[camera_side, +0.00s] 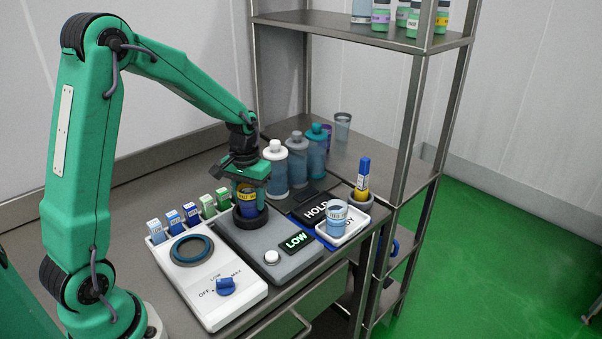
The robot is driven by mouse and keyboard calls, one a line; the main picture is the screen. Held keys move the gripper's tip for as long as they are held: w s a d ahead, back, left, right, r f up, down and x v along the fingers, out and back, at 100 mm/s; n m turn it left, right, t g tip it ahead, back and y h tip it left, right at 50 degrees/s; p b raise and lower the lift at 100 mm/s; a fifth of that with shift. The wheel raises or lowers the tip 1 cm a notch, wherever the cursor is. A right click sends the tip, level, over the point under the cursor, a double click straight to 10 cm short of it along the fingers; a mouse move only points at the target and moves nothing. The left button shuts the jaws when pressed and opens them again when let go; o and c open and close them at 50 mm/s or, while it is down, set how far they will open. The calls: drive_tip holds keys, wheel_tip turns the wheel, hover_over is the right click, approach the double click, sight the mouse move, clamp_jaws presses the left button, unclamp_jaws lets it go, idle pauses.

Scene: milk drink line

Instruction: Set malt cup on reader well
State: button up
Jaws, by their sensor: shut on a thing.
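My gripper (249,187) points down and is shut on a small cup with a yellow and dark blue side, which I take to be the malt cup (247,203). The cup is upright, and its lower end is at the dark ring of the reader well (250,220) on the grey reader (262,244). I cannot tell whether it rests on the bottom of the well. My fingers hide the cup's top. The reader's display (297,242) shows LOW in green.
A white dial unit (205,296) with a blue knob stands front left, several small packets behind it. Bottles (297,158) stand behind the gripper. A clear cup of blue liquid (337,212) stands on a white tray (352,233) at right. A shelf post (412,130) rises beyond.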

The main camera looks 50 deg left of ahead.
drive_tip(key=shift+f, duration=0.5)
drive_tip(key=o, duration=0.8)
drive_tip(key=shift+r, duration=0.2)
wheel_tip(320, 180, up, 11)
drive_tip(key=shift+f, duration=0.15)
idle(1.1)
idle(0.4)
